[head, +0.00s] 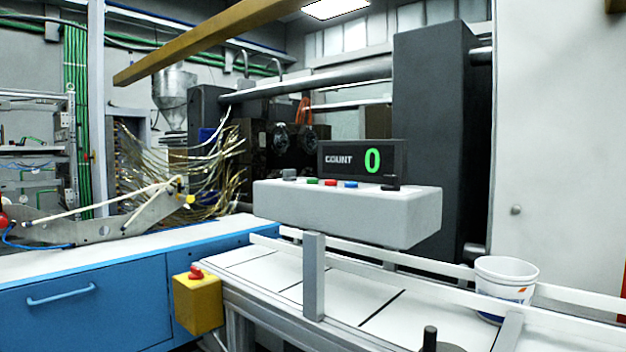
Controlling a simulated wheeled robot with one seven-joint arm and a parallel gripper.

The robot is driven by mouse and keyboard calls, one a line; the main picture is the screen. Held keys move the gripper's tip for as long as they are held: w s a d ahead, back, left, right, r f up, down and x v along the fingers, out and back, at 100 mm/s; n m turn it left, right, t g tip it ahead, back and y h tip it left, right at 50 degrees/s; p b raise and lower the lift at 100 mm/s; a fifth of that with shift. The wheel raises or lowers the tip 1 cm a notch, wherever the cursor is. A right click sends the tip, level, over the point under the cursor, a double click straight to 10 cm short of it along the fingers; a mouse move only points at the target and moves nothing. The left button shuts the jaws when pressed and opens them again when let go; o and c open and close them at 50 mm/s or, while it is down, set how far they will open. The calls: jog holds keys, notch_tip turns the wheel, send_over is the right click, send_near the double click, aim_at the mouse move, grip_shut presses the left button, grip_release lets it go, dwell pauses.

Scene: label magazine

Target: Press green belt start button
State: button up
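A small green button (312,181) sits on top of a grey control box (345,212), near its back edge and left of centre. Right beside it are a red button (330,182) and a blue button (350,184). The box stands on a grey post above the conveyor belt (335,295). My gripper is not in view.
A yellow box with a red knob (197,300) is at the belt's left end. A white tub (506,285) stands on the belt at right, between the rails. A dark upright peg (430,340) shows at the bottom edge. A blue cabinet (90,300) fills the lower left.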

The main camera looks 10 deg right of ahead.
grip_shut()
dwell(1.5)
